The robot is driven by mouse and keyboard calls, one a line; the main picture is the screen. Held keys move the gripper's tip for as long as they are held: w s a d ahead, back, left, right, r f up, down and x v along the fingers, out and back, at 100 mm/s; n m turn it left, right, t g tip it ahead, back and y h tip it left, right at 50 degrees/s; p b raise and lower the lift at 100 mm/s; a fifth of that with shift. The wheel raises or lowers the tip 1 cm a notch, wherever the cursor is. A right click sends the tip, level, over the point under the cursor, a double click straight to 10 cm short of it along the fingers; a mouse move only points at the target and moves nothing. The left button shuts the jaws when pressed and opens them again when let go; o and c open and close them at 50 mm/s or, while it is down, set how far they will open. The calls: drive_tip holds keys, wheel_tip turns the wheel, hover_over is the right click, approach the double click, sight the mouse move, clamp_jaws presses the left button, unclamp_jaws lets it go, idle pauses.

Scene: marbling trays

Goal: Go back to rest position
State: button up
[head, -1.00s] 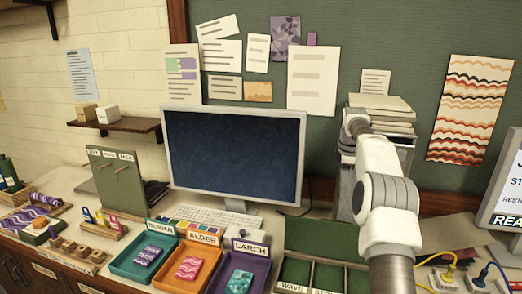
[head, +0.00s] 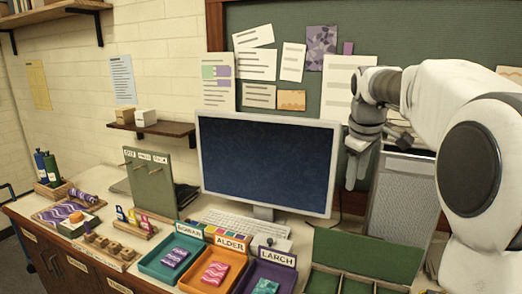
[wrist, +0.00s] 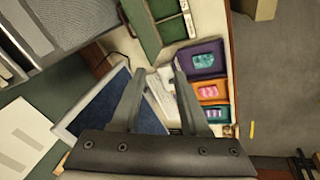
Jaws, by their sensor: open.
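My gripper (head: 356,172) hangs in the air at the right of the monitor in the head view, with its fingers pointing down. In the wrist view my gripper (wrist: 158,68) has its two fingers spread apart, with nothing held between them. My arm is folded at the right side of the head view and hides part of the wall and counter. The gripper is well above and apart from the trays.
The monitor (head: 265,165) stands at the back of the counter. A teal tray (head: 150,266), an orange tray (head: 237,262) and a purple tray (head: 286,274), each holding a patterned piece, line the front. A green divided box (head: 350,250) and grey file holder (head: 400,200) stand right.

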drive_tip(key=s+a+m+t, duration=0.1)
drive_tip(key=s+a+m, duration=0.35)
drive_tip(key=s, duration=1.05)
drive_tip(key=s+a+f+m, duration=0.1)
drive_tip(key=s+f+m, duration=0.1)
drive_tip(key=s+f, duration=0.2)
drive_tip(key=s+a+f+m+t+y+b, duration=0.1)
drive_tip(key=s+f, duration=0.4)
drive_tip(key=s, duration=0.5)
drive_tip(key=shift+s+a+f+m, duration=0.15)
drive_tip(key=shift+s+a+m, duration=0.2)
drive_tip(key=shift+a, duration=0.4)
drive_tip(key=shift+d, duration=0.1)
